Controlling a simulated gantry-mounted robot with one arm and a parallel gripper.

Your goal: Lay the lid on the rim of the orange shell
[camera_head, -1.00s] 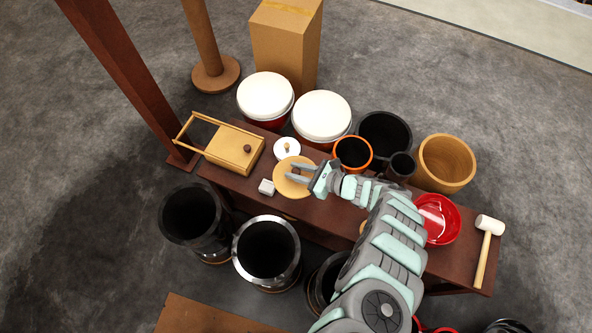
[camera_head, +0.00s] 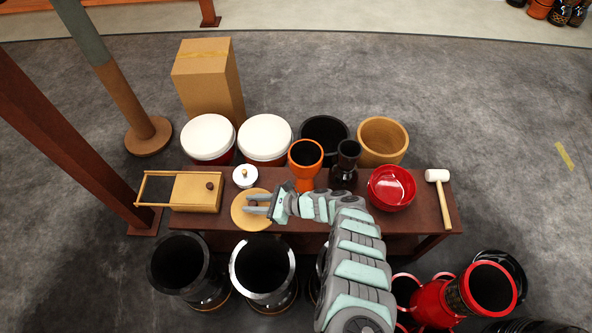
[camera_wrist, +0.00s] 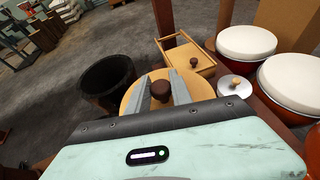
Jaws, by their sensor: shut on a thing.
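The lid (camera_head: 241,219) is a round, flat tan wooden disc with a dark brown knob (camera_wrist: 160,89). My gripper (camera_head: 248,203) is shut on the knob, with one finger on each side of it in the wrist view. In the head view the lid appears over the bench's front part, left of the orange shell; its height above the bench is hard to tell. The orange shell (camera_head: 305,176) is a goblet shape standing upright on the bench, with its dark open mouth up and its rim bare.
A white lid (camera_head: 245,179), a wooden box (camera_head: 195,191), a black goblet (camera_head: 345,165) and a red bowl (camera_head: 391,188) stand on the bench (camera_head: 290,211), with a mallet (camera_head: 442,198) at right. White-topped drums (camera_head: 265,138) stand behind; black drums (camera_head: 265,265) stand in front.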

